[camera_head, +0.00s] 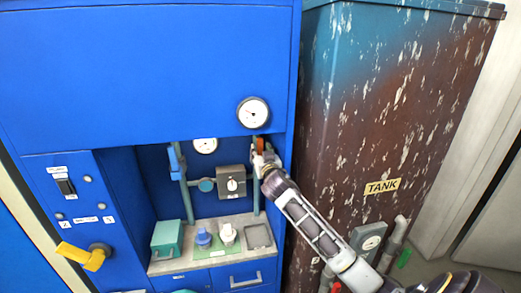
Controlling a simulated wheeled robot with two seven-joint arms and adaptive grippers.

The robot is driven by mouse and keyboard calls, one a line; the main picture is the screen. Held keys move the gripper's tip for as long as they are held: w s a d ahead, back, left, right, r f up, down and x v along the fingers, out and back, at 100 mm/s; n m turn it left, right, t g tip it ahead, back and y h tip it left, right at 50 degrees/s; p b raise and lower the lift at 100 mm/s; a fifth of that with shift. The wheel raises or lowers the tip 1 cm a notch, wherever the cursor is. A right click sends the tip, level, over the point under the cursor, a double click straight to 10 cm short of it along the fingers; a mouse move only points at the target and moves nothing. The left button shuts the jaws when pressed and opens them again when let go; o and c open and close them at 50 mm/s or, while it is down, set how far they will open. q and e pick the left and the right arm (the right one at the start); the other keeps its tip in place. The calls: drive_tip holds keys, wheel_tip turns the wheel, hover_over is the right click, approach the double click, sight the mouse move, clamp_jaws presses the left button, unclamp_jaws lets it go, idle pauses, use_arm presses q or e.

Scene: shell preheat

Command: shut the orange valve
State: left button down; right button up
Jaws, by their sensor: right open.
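The orange valve (260,143) shows as a small orange patch at the top of the right green pipe (256,196), inside the recess of the blue cabinet. My right gripper (263,157) is open at the valve, reaching in from the lower right. It hides much of the valve, so I cannot tell the handle's angle or whether the fingers touch it. My left gripper is not in view.
A dial gauge (253,112) hangs just above the valve. A grey box with a knob (232,182) is left of it. Small containers stand on the grey shelf (196,262). The rusty tank (390,110) stands close on the right. A yellow lever (82,256) sticks out at lower left.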

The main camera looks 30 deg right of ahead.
drive_tip(key=shift+x, duration=0.95)
clamp_jaws()
